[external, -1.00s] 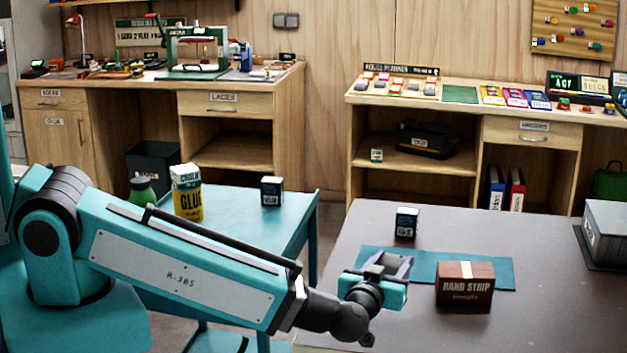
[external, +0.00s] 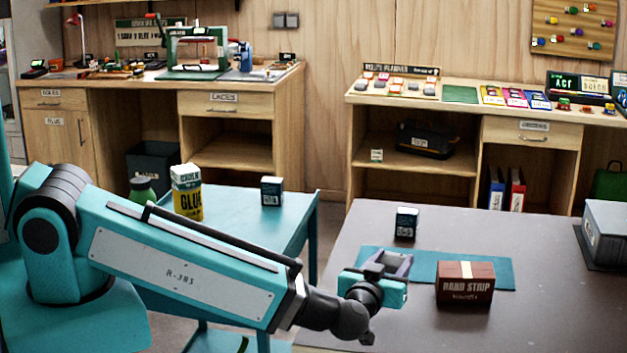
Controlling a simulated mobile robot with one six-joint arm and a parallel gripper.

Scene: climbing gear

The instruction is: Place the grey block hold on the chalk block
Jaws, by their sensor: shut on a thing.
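My gripper (external: 385,277) is low over the left end of the teal mat on the dark table. It is shut on a small grey piece (external: 398,264), which looks like the grey block hold; the jaws hide part of it. I cannot tell for sure which thing is the chalk block. A brown block with a pale stripe and white lettering (external: 465,284) sits just right of my gripper, apart from it, on the mat's front edge. A small dark box with a white label (external: 406,223) stands behind my gripper; its lettering is too small to read.
The teal mat (external: 500,268) lies on the dark table (external: 540,320). A grey box (external: 607,232) stands at the table's right edge. A teal side table (external: 235,215) on the left holds a yellow glue box (external: 187,195) and a small dark box (external: 271,190). The table's front right is clear.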

